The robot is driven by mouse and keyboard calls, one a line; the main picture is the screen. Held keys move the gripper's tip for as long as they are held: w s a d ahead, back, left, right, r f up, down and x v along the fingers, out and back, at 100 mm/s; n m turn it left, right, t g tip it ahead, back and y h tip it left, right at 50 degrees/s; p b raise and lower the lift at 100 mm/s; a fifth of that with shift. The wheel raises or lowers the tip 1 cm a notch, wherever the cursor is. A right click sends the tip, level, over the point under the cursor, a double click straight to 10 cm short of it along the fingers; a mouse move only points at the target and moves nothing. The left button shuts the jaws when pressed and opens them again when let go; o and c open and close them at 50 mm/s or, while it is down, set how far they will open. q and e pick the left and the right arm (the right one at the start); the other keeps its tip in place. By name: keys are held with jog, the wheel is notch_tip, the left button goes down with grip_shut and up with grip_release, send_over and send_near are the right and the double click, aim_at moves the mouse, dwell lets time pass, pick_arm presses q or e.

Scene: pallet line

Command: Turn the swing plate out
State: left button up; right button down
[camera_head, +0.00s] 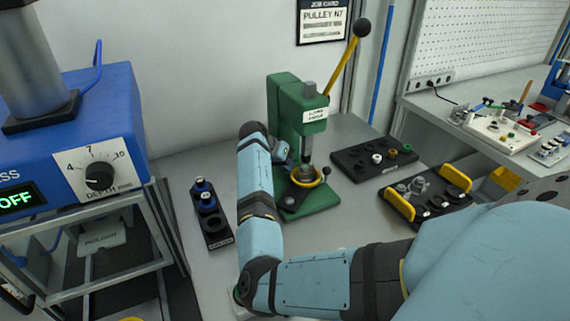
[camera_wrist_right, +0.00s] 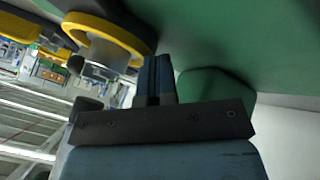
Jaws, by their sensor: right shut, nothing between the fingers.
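The green press (camera_head: 287,108) stands on the bench with its yellow-handled lever raised. My right gripper (camera_head: 284,158) is at the press's left side, partly hidden by my forearm. In the right wrist view its fingers (camera_wrist_right: 156,78) are shut and empty, close beside the yellow ring (camera_wrist_right: 105,38). I cannot tell whether they touch it. My left gripper is not in view.
A black holder with dark blue-topped parts (camera_head: 211,222) stands left of my forearm. Right of the press are a dark tray of small parts (camera_head: 350,163) and a tray with yellow handles (camera_head: 400,204). A blue machine (camera_head: 105,95) stands at the left.

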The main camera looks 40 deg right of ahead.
jog(key=shift+s+d+r+p, duration=0.25)
jog(key=shift+s+d+p, duration=0.05)
jog(key=shift+s+p, duration=0.1)
jog(key=shift+s+d+f, duration=0.1)
jog(key=shift+d, duration=0.1)
jog(key=shift+f, duration=0.1)
jog(key=v, duration=1.4)
jog(key=shift+f, duration=0.15)
